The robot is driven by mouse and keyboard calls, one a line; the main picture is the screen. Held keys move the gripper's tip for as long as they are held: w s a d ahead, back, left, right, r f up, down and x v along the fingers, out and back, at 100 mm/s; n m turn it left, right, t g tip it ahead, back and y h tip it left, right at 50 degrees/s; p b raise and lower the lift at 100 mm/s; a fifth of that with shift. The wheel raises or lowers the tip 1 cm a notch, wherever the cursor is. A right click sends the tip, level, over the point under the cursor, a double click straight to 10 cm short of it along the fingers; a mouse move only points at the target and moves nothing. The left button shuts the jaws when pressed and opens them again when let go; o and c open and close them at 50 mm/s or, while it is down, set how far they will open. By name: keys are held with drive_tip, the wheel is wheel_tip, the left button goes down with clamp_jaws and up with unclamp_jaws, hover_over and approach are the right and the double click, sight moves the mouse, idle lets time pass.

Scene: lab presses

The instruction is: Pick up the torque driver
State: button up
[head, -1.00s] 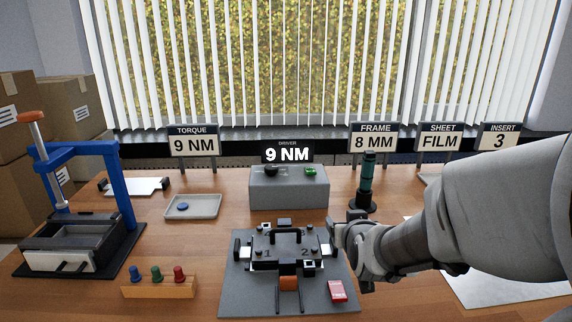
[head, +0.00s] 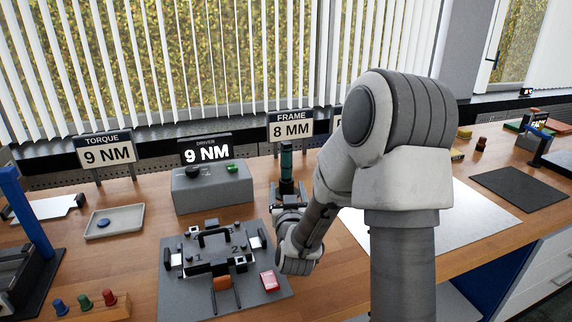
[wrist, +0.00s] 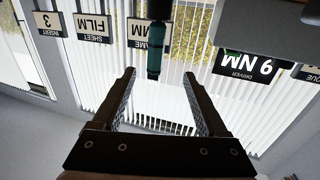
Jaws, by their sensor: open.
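The torque driver (head: 286,163) is a teal and black cylinder standing upright in a round dark base, in front of the 8 MM sign. My gripper (head: 287,196) is at the lower part of the driver and its base, and hides some of it in the head view. In the wrist view, which is upside down, my gripper (wrist: 160,78) is open with nothing held. The driver (wrist: 156,60) shows between and just beyond the fingertips, roughly centred.
The grey driver box (head: 200,195) with the 9 NM display stands left of the driver. A grey fixture plate (head: 185,300) with a red block (head: 269,281) lies in front. A white sheet (head: 440,225) lies to the right, and a shallow tray (head: 128,221) to the left.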

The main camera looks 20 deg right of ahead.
sight(287, 168)
drive_tip(key=x, duration=0.9)
drive_tip(key=shift+f, duration=0.1)
drive_tip(key=w, duration=0.1)
drive_tip(key=w+d, duration=0.2)
drive_tip(key=w, duration=0.1)
drive_tip(key=shift+f+b, duration=0.3)
drive_tip(key=shift+b, duration=0.05)
drive_tip(key=shift+w+d, duration=0.1)
drive_tip(key=shift+w, duration=0.3)
drive_tip(key=shift+r, duration=0.15)
clamp_jaws()
